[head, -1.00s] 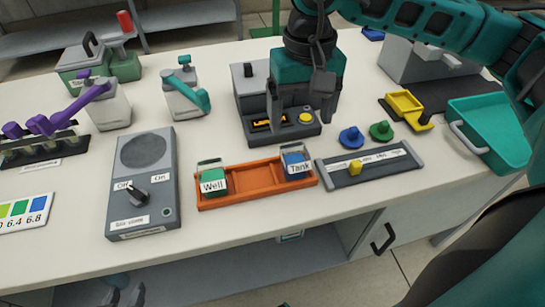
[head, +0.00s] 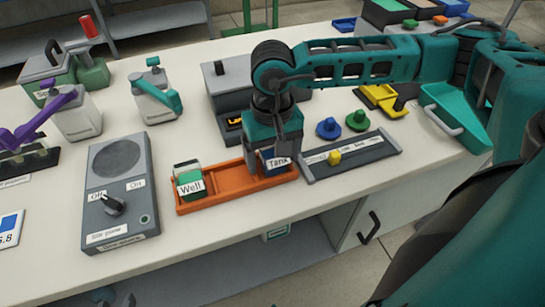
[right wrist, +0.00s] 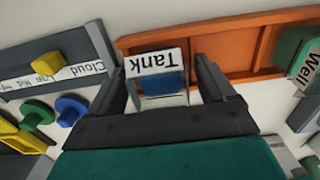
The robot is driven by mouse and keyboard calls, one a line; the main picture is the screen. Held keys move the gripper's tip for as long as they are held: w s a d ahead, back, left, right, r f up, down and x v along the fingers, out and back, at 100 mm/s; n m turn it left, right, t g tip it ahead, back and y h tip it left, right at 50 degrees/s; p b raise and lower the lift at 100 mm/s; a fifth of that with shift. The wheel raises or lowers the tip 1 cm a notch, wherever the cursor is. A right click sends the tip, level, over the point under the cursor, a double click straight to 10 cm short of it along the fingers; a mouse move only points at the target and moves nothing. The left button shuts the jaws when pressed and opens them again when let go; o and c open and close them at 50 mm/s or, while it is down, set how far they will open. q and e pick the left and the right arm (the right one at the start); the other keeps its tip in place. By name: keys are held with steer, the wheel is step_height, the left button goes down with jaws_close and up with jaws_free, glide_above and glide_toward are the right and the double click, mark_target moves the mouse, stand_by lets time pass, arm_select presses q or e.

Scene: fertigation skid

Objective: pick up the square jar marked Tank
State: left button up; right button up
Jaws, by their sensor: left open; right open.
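The square jar marked Tank (head: 278,163) sits at the right end of the orange tray (head: 228,196), its upper part mostly hidden by my right gripper (head: 272,158) in the head view. In the right wrist view the Tank jar (right wrist: 160,82), with its blue contents and white label, shows between the two open fingers of my right gripper (right wrist: 161,70). There is a visible gap on the right finger's side. A jar marked Well (head: 190,182), with green contents, stands at the tray's left end. My left gripper is not in view.
A slider panel with a yellow knob (head: 335,157) lies just right of the tray. Blue (head: 328,128) and green (head: 358,120) knobs stand behind it. A grey switch box (head: 118,190) lies to the left. A dark grey device (head: 224,88) stands behind my right gripper.

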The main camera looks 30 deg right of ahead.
steer(key=shift+f, duration=0.15)
steer(key=c, duration=1.1)
